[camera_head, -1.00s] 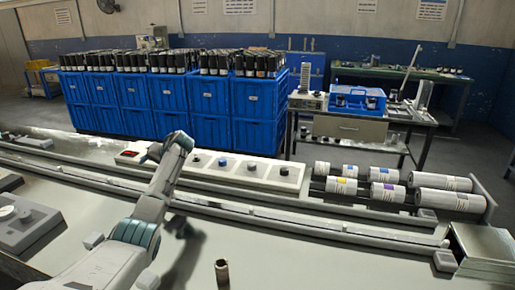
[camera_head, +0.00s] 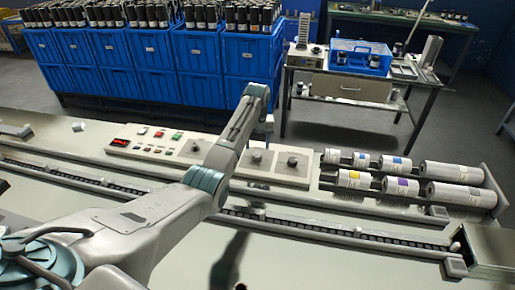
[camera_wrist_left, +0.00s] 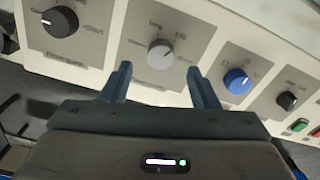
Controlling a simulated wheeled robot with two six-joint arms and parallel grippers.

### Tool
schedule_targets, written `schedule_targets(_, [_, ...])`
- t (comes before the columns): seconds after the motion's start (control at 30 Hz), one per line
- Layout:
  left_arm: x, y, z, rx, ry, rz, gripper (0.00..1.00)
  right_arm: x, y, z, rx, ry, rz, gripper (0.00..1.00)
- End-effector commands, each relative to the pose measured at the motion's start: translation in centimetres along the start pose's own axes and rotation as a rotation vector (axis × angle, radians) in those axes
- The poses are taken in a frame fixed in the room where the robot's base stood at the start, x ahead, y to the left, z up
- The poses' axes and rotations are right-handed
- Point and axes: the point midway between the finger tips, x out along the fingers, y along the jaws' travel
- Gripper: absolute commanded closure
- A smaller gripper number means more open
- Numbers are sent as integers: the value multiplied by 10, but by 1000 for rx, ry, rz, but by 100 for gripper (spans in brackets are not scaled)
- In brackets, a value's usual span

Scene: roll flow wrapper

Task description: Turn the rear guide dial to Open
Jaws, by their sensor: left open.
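The control panel (camera_head: 308,181) carries a row of dials. In the left wrist view a grey dial (camera_wrist_left: 160,52) sits just beyond and between the fingertips of my left gripper (camera_wrist_left: 159,69). The fingers are open, with nothing between them. A black dial (camera_wrist_left: 60,22) with a white pointer line is to its left, and a blue dial (camera_wrist_left: 237,82) to its right. The printed labels are too blurred to tell which dial is the rear guide. In the head view my left gripper (camera_head: 266,127) hangs over the panel, its fingertips not clear; my arm hides part of the dial row.
Several labelled rolls (camera_head: 450,172) lie on rails right of the panel. A long guide rail (camera_head: 330,232) runs in front. Red and green buttons (camera_head: 159,134) and a red display (camera_head: 121,142) are at the panel's left. Blue crates (camera_head: 204,99) stand behind.

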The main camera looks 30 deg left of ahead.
Motion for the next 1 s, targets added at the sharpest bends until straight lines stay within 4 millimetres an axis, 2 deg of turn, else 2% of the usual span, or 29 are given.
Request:
schedule_targets(0.13, [24, 0, 1, 0, -3, -1, 45, -6, 0, -1, 0, 0, -1, 64])
schedule_targets(0.3, [41, 0, 0, 1, 0, -1, 45, -8, 0, -1, 0, 0, -1, 64])
schedule_targets(0.63, [46, 0, 0, 1, 1, -1, 45, -8, 0, -1, 0, 0, -1, 64])
schedule_targets(0.67, [46, 0, 0, 1, 1, -1, 47, -8, 0, -1, 0, 0, -1, 64])
schedule_targets(0.87, [46, 0, 0, 0, 1, -1, 86, -8, -1, -1, 1, 0, -1, 64])
schedule_targets(0.9, [46, 0, 0, 0, 1, -1, 90, -8, -1, -1, 1, 1, -1, 64])
schedule_targets(1.0, [46, 0, 0, -1, 1, -1, 90, -8, -1, -1, 1, 1, -1, 64])
